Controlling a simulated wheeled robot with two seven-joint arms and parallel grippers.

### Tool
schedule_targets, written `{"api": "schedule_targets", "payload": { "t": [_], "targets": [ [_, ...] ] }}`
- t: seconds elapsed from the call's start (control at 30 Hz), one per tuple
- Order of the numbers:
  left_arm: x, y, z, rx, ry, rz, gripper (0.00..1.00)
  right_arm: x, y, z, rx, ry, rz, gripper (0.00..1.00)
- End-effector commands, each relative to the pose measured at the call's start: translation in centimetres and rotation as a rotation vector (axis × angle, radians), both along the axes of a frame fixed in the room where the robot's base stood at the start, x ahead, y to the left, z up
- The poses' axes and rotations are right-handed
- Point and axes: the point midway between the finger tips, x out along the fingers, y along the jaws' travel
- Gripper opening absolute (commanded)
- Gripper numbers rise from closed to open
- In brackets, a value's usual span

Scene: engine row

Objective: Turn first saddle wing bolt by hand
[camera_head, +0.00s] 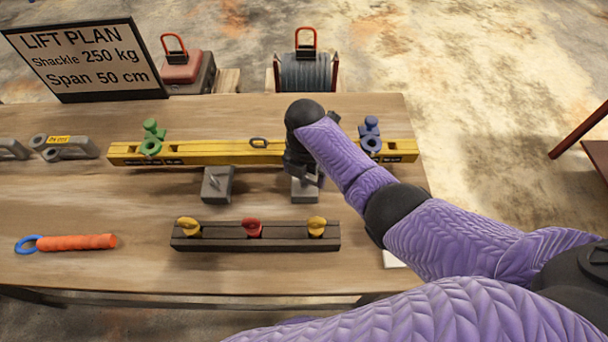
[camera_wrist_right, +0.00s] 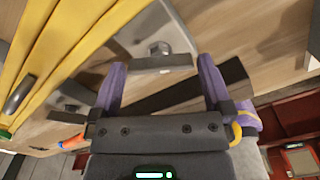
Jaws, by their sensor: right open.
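A yellow beam (camera_head: 215,152) lies along the table, also at the left of the wrist view (camera_wrist_right: 60,50). Two grey saddles stand at its near side: the left one (camera_head: 217,186) and the right one (camera_head: 305,190), partly hidden by my right gripper (camera_head: 302,165). In the wrist view, a grey saddle plate (camera_wrist_right: 130,38) carries a small metal bolt (camera_wrist_right: 160,49). My left gripper is out of view.
A dark rail (camera_head: 215,243) with yellow and red knobs lies nearer the front edge. Green (camera_head: 151,138) and blue (camera_head: 370,133) fittings sit on the beam. An orange-handled tool (camera_head: 75,242) lies at left. A lift plan sign (camera_head: 85,60) stands behind.

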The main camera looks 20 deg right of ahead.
Motion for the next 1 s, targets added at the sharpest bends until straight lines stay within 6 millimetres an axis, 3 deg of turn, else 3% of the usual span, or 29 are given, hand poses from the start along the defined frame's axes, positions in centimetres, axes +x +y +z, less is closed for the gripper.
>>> {"api": "schedule_targets", "payload": {
  "t": [0.27, 0.37, 0.6, 1.0],
  "targets": [
    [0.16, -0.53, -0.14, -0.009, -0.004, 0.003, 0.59, 0.02, 0.01, -0.36, 0.000, -0.001, 0.001, 1.00],
    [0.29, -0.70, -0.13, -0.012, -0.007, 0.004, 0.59, 0.02, 0.01, -0.35, 0.000, -0.001, 0.000, 0.83],
    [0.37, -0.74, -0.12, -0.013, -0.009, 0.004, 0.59, 0.01, 0.00, -0.35, 0.000, 0.000, 0.000, 0.32],
    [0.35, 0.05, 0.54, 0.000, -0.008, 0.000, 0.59, 0.04, 0.01, -0.18, 0.000, 0.000, -0.092, 0.32]
  ]
}}
